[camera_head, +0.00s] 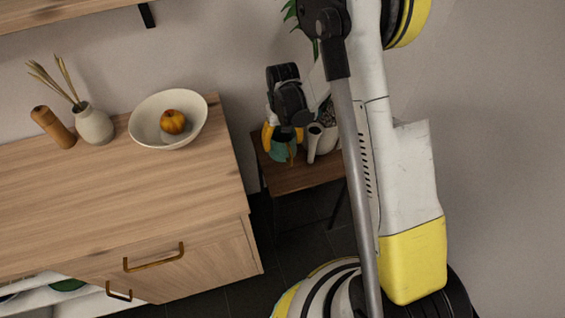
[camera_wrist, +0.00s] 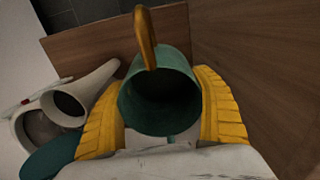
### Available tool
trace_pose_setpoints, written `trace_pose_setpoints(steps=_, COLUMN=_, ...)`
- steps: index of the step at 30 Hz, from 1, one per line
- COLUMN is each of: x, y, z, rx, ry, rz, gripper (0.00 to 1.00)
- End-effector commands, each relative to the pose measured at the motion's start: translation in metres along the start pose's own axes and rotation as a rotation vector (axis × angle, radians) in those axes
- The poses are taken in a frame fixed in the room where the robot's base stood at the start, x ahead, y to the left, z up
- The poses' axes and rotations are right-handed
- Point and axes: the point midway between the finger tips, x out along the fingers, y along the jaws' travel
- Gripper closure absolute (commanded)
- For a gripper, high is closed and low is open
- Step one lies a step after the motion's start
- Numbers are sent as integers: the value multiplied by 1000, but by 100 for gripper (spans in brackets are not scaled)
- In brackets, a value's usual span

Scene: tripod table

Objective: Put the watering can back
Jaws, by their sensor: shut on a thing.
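The green watering can (camera_wrist: 160,105) is a dark green round vessel with an ochre handle (camera_wrist: 147,38) on its far side. Its open mouth faces the wrist camera. My gripper (camera_wrist: 162,110) has its two yellow ribbed fingers shut on it, one on each side. In the head view the can (camera_head: 283,147) shows at the left end of a small wooden table (camera_head: 290,181), partly covered by my gripper (camera_head: 281,136). I cannot tell whether its base touches the table top. A green disc (camera_wrist: 48,155) shows at the lower left; what it belongs to is unclear.
A white spouted vessel (camera_head: 318,142) stands close beside the can; it also shows in the wrist view (camera_wrist: 85,98). My arm hides the table's right side. A wooden cabinet (camera_head: 100,190) at left carries a white bowl (camera_head: 145,128), a vase (camera_head: 95,124) and a mill (camera_head: 53,127).

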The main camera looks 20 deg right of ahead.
Motion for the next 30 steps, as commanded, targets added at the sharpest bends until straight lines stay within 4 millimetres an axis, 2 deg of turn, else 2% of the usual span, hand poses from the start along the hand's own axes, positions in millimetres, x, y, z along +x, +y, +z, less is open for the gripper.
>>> trace_pose_setpoints(steps=1, x=17, y=0, z=0, rx=0, ry=0, rz=0, gripper=64)
trace_pose_setpoints(steps=3, x=30, y=0, z=0, rx=0, ry=0, rz=0, gripper=64)
trace_pose_setpoints(steps=11, x=49, y=0, z=0, rx=0, ry=0, rz=0, gripper=64)
trace_pose_setpoints(steps=18, x=85, y=0, z=0, rx=0, ry=0, rz=0, gripper=64)
trace_pose_setpoints(steps=30, x=89, y=0, z=0, rx=0, ry=0, rz=0, gripper=64)
